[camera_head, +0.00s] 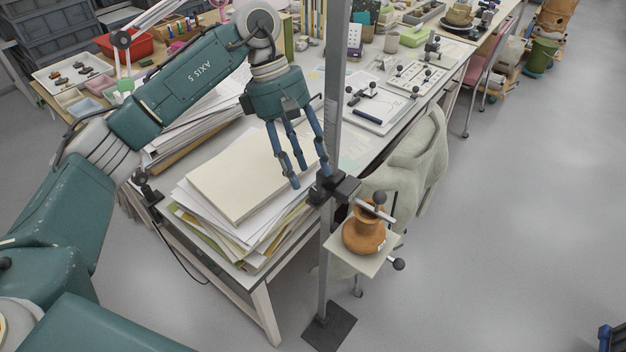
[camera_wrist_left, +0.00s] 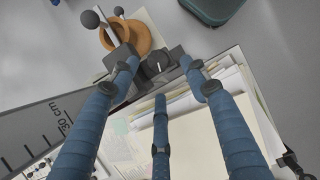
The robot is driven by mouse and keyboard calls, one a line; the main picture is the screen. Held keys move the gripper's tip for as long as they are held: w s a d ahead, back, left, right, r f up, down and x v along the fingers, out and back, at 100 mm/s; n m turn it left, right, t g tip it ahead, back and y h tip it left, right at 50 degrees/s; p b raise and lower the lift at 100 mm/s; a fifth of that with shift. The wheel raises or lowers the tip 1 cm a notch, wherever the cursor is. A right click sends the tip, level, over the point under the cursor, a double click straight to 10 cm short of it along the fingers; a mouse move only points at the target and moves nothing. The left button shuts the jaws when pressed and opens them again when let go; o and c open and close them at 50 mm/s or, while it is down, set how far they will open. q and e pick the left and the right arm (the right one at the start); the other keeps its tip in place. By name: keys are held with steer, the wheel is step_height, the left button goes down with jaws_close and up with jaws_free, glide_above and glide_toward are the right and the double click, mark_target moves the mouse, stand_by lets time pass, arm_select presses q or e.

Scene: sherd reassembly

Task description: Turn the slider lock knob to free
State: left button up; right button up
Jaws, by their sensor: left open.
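The slider (camera_head: 345,188) is a dark block clamped on a tall grey upright post (camera_head: 333,110) with a ruler scale. Its lock knob (camera_wrist_left: 157,65) is a dark round knob with a pale mark, seen near the top middle of the wrist view. My left gripper (camera_head: 311,174) is open, its blue fingers pointing down beside the slider. In the wrist view its fingertips (camera_wrist_left: 158,68) spread left, right and below the knob; I cannot tell whether any touches it. My right gripper is not in view.
A brown pot (camera_head: 364,232) sits on a small pale platform (camera_head: 378,262) beside the post, with black ball-ended rods near it. Paper stacks (camera_head: 236,180) lie on the table directly below my left gripper. A grey-green draped chair (camera_head: 415,160) stands behind. Open floor lies at right.

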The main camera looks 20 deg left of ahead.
mark_target(314, 190)
arm_select(q)
steer(key=x, duration=0.4)
steer(key=shift+p, duration=0.35)
steer(key=shift+d+f, duration=0.15)
steer(key=shift+f, duration=0.3)
